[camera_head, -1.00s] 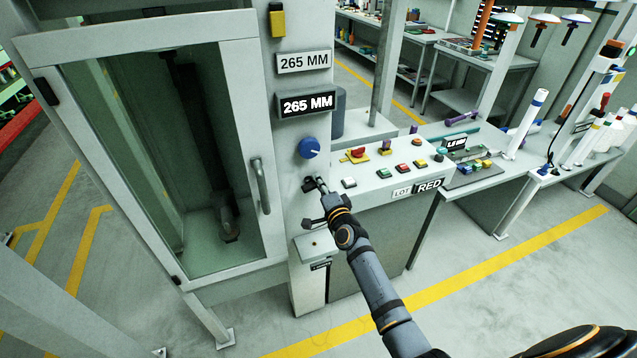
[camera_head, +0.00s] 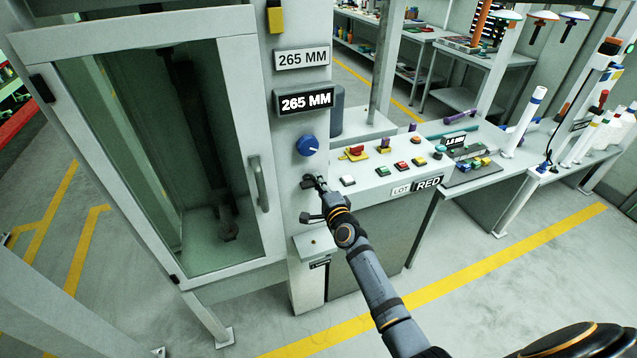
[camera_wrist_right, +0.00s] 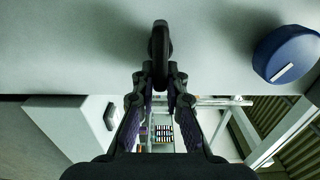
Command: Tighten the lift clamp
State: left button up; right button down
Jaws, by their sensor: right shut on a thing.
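The lift clamp appears to be the small black lever (camera_wrist_right: 160,38) on the pale front panel, below the round blue knob (camera_head: 307,146). The blue knob also shows in the right wrist view (camera_wrist_right: 286,54). My right gripper (camera_head: 315,184) reaches the panel at that lever. In the right wrist view, my right gripper (camera_wrist_right: 160,84) is shut on the lever, with its two fingers close together around the lower end. The fingers partly hide the lever in the head view. My left gripper is not in view.
A glass-doored cabinet with a grey handle (camera_head: 260,184) stands left of the panel. A second black lever (camera_head: 311,218) sits just below my gripper. A console (camera_head: 365,190) with several coloured buttons stands right. Displays (camera_head: 306,101) read 265 MM.

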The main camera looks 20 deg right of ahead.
jog(key=c, duration=1.4)
grip_release()
jog(key=shift+s, duration=0.1)
jog(key=s, duration=1.2)
jog(key=shift+d, duration=0.2)
jog(key=shift+w, duration=0.1)
